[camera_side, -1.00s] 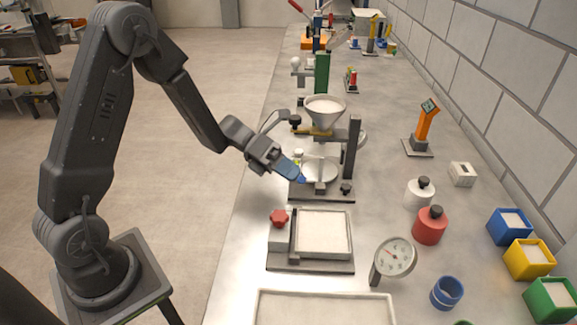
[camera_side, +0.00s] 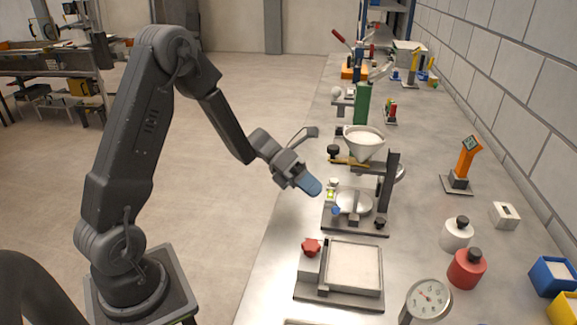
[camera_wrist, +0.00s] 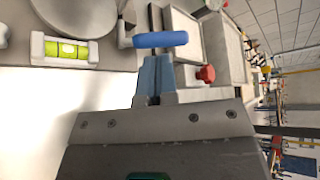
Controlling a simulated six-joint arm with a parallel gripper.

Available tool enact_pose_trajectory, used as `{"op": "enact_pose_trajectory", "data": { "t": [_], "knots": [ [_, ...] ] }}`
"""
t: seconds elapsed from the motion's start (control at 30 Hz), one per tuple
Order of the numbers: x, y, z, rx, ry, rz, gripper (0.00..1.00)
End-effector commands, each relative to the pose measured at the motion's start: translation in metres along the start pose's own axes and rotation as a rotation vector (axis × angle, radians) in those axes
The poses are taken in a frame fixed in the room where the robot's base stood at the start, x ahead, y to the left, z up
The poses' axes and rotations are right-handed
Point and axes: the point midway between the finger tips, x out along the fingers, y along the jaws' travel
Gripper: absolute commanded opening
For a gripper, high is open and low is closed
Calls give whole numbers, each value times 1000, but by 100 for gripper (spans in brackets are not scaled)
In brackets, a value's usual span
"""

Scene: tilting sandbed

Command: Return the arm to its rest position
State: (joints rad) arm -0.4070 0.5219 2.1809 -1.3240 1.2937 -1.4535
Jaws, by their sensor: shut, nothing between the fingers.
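My gripper (camera_side: 314,188) is shut and empty, hanging at the table's left edge, up and left of the funnel stand's base (camera_side: 340,226). In the wrist view its blue fingers (camera_wrist: 154,66) point at a blue handle (camera_wrist: 160,40), which they seem to overlap in the picture. In the side view that small blue handle (camera_side: 336,210) shows at the stand's base, apart from the gripper. My arm is bent, reaching out to the right over the table edge.
The sand tray (camera_side: 381,285) with its red knob (camera_side: 311,246) lies in front. The funnel (camera_side: 364,142) stands just right of my gripper. A spirit level (camera_wrist: 65,50) is close by. A dial gauge (camera_side: 428,298) stands front right. Floor left of the table is open.

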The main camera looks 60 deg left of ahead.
Motion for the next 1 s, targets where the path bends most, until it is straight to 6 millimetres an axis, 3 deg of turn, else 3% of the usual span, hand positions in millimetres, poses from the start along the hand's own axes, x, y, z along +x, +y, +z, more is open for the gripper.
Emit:
{"op": "enact_pose_trajectory", "data": {
  "t": [0.1,0.3,0.5,0.67,0.77,1.0],
  "knots": [
    [-31,-2,0,0,-8,4,0],
    [-72,-6,0,-1,-8,3,0],
    [-95,-9,-1,-1,-6,1,0],
    [-94,-22,-2,82,45,16,0],
    [-80,-46,-8,279,160,50,0],
    [-50,-120,-48,1063,598,103,0]
  ]
}}
